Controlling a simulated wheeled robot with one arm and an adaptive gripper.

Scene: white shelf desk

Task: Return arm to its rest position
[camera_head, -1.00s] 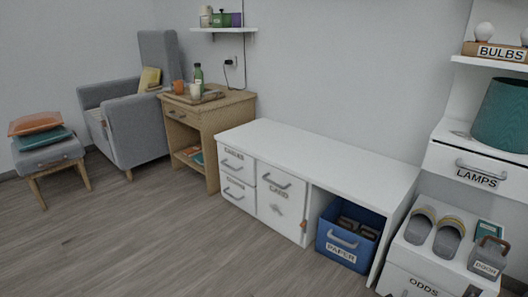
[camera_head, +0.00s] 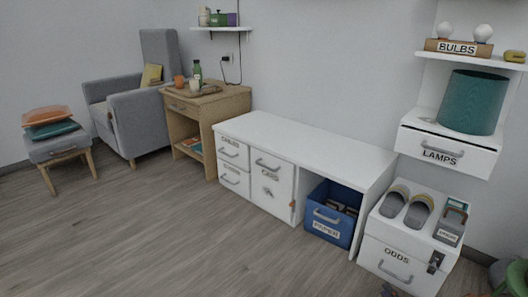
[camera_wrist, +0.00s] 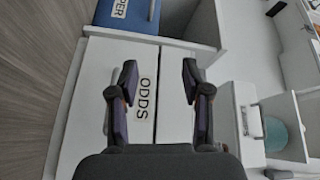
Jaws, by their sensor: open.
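My gripper (camera_wrist: 159,85) shows in the wrist view with its two dark fingers spread apart and nothing between them. Beyond the fingers is the white ODDS box (camera_wrist: 97,110), its label seen between them. The gap between fingers and box is hard to judge. In the head view the ODDS box (camera_head: 377,249) stands on the floor at the lower right, its front closed. My arm is not clearly seen in the head view.
A blue PAPER bin (camera_head: 346,231) sits under the white desk (camera_head: 290,137), left of the ODDS box. Slippers (camera_head: 419,210) lie on the box. The LAMPS drawer (camera_head: 470,158) juts from the wall above. Wood floor (camera_head: 180,240) is open at left.

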